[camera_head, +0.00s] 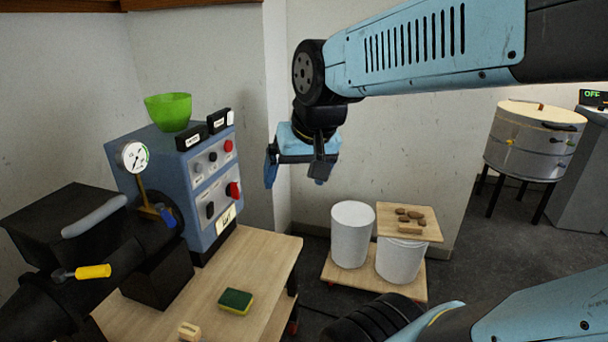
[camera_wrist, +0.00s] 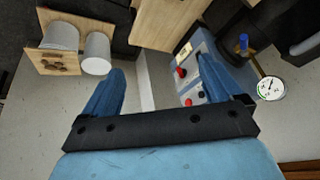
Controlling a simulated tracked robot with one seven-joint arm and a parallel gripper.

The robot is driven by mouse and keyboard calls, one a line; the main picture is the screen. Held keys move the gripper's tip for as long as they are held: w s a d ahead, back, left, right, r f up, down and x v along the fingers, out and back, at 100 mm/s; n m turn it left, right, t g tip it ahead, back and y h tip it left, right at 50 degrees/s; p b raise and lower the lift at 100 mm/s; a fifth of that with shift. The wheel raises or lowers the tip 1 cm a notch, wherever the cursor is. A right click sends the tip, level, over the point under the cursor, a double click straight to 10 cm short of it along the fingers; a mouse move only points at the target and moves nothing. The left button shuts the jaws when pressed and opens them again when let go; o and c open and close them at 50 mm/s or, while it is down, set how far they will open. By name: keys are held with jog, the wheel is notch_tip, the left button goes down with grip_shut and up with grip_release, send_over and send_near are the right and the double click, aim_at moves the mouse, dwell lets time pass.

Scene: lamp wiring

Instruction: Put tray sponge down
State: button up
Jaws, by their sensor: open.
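A green and yellow sponge (camera_head: 236,301) lies flat on the wooden bench (camera_head: 266,262), near its front. A small tan block (camera_head: 189,331) lies to its left. A wooden board (camera_head: 428,236) rests like a tray on a white bucket and bears several brown pieces (camera_head: 402,211) and a tan block (camera_head: 410,230). The board also shows in the wrist view (camera_wrist: 45,68). My gripper (camera_head: 297,174) is raised in the air, between the blue control box and the buckets. Its two blue fingers stand apart in the wrist view (camera_wrist: 162,72), with nothing between them.
The blue control box (camera_head: 172,160) stands on the bench with a green bowl (camera_head: 168,110) on top and a gauge (camera_head: 134,156) beside it. Black machinery (camera_head: 65,225) is at left. Two white buckets (camera_head: 352,234) stand on a low cart. A round metal vessel (camera_head: 530,145) is at right.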

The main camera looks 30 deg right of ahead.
jog(key=s+n, duration=0.1)
jog(key=s+r+n, duration=0.1)
jog(key=s, duration=0.1)
dwell(1.4)
